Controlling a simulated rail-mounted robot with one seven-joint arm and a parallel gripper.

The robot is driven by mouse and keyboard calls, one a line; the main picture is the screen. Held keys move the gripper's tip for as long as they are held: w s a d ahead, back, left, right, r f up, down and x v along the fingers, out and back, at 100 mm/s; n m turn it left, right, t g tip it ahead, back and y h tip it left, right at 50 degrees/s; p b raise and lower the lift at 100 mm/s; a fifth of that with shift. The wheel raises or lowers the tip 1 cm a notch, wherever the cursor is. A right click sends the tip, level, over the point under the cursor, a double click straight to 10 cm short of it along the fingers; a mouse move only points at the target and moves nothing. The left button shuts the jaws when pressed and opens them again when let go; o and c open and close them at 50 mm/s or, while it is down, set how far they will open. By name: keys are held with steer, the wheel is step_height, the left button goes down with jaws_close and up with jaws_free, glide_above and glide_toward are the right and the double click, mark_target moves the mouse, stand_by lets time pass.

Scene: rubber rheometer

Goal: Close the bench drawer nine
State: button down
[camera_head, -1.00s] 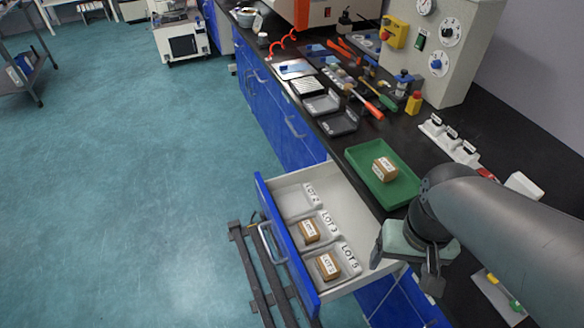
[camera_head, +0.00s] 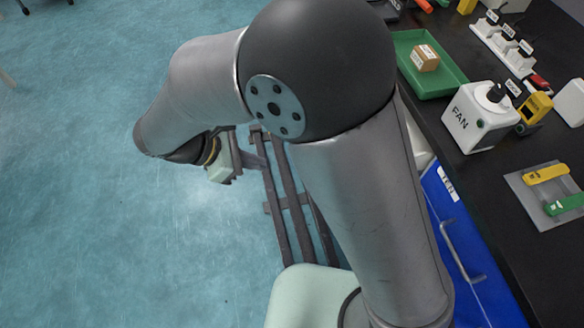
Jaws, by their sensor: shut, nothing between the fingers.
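The open bench drawer is almost wholly hidden behind my arm. A pale sliver at the bench edge (camera_head: 418,145) seems to be part of it, and I cannot see its front, handle or lot compartments. My gripper (camera_head: 258,158) is out over the floor on the left, beyond my arm. Its pale green body shows and its fingers point right, towards the side where the drawer is hidden. It looks empty and shut. Whether it touches the drawer front is hidden, but no contact shows.
On the black bench stand a green tray (camera_head: 403,42) with a small brown box (camera_head: 425,58), a white FAN box (camera_head: 478,118) and a grey mat (camera_head: 518,185) with yellow and green pieces. A blue cabinet front (camera_head: 437,195) with a handle (camera_head: 462,255) lies below.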

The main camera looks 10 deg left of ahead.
steer(key=w+d+r+b+x, duration=0.1)
steer(key=d+r+x, duration=0.1)
steer(key=x, duration=1)
steer(key=shift+d, duration=0.15)
steer(key=shift+w+f, duration=0.1)
steer(key=shift+f, duration=0.05)
